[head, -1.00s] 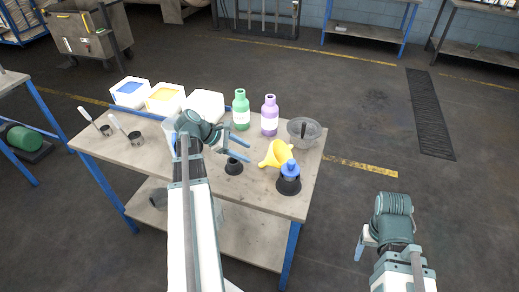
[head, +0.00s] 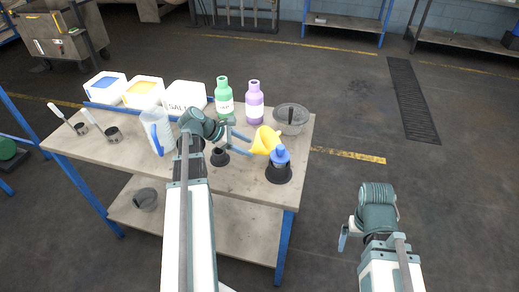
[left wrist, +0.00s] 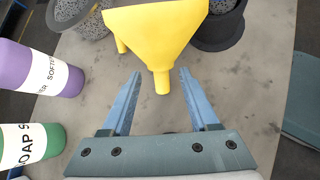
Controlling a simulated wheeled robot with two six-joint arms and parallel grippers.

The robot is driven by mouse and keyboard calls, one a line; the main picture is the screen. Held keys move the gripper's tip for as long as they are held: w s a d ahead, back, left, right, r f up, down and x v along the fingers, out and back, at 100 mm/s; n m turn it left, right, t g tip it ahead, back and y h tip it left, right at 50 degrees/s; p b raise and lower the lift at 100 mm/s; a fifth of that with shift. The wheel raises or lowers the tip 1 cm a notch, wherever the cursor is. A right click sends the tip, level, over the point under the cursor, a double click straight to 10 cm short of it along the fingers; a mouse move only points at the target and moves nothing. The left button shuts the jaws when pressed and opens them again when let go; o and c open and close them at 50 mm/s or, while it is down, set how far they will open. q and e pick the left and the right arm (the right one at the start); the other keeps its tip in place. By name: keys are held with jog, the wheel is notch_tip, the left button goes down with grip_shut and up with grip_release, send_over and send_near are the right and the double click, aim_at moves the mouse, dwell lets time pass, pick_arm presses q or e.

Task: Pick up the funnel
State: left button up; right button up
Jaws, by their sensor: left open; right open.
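My right gripper (head: 343,240) is over the floor, right of the table, away from the funnel.
A green bottle (head: 224,98) and a purple bottle (head: 254,103) stand behind the funnel. A grey bowl (head: 291,117) is at the back right. A clear jug (head: 155,130) and white tubs (head: 143,92) are at left.

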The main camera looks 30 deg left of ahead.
aim_at(253, 149)
pick_arm(q)
jog(key=b+x, duration=0.3)
jog(key=x, duration=0.1)
jog(key=shift+w+d+f, duration=0.1)
jog(key=shift+d+f, duration=0.1)
jog(key=shift+f, duration=0.15)
jog(key=shift+r, duration=0.15)
jog(key=shift+c, duration=0.3)
grip_shut()
